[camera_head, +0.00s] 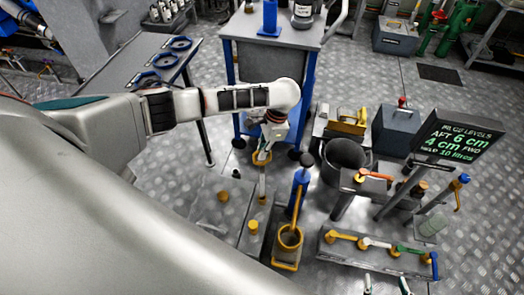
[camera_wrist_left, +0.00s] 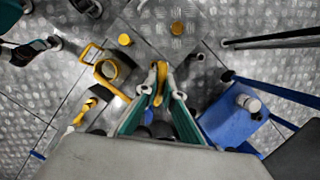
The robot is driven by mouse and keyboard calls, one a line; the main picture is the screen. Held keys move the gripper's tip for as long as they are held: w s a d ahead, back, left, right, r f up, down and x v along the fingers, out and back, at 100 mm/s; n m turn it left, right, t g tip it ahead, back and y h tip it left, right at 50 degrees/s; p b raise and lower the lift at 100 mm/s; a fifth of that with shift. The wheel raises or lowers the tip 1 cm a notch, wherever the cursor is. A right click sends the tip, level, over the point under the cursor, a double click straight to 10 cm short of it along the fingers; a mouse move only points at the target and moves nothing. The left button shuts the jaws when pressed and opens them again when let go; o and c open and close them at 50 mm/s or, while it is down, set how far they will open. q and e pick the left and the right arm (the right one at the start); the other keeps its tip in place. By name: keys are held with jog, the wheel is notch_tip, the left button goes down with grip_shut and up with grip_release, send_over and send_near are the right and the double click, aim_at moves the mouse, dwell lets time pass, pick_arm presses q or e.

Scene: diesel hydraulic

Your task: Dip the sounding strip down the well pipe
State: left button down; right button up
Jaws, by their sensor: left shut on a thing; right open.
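My left gripper (camera_head: 266,144) is shut on the yellow handle (camera_head: 262,158) of a thin grey strip (camera_head: 262,182), which hangs upright below it, above the floor plates. In the left wrist view the yellow handle (camera_wrist_left: 158,85) lies between the fingertips (camera_wrist_left: 160,82); the strip's lower end is hard to make out. Yellow round caps (camera_head: 223,196) (camera_head: 253,227) stand on the floor near it. A yellow-ringed fitting (camera_head: 290,238) beside a blue lever stands to the right. I cannot tell which is the well pipe. My right gripper (camera_head: 386,285) is open and empty at the bottom edge.
A blue-legged bench (camera_head: 275,38) stands behind my left gripper. A dark bucket (camera_head: 345,158), a tray with coloured handles (camera_head: 375,250) and a level display (camera_head: 458,138) reading AFT 6 cm, 4 cm FWD are to the right. A dark table (camera_head: 135,65) stands left.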

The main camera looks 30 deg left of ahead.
pick_arm(q)
jog(key=shift+p, duration=0.5)
pick_arm(e)
jog(key=shift+w+r, duration=0.3)
jog(key=shift+r, duration=0.45)
pick_arm(q)
jog(key=shift+r, duration=0.1)
pick_arm(e)
jog(key=shift+w+r, duration=0.1)
jog(key=shift+r, duration=0.25)
pick_arm(q)
jog(key=shift+p, duration=0.35)
pick_arm(e)
jog(key=shift+w+r, duration=0.1)
jog(key=shift+r, duration=0.1)
jog(key=shift+f, duration=0.2)
jog(key=shift+s+a+f, duration=0.2)
jog(key=shift+s+f, duration=0.55)
jog(key=shift+s, duration=0.1)
pick_arm(q)
jog(key=shift+f, duration=0.25)
pick_arm(e)
jog(key=shift+s+a+f, duration=0.1)
jog(key=shift+s+f, duration=0.05)
jog(key=shift+f, duration=0.15)
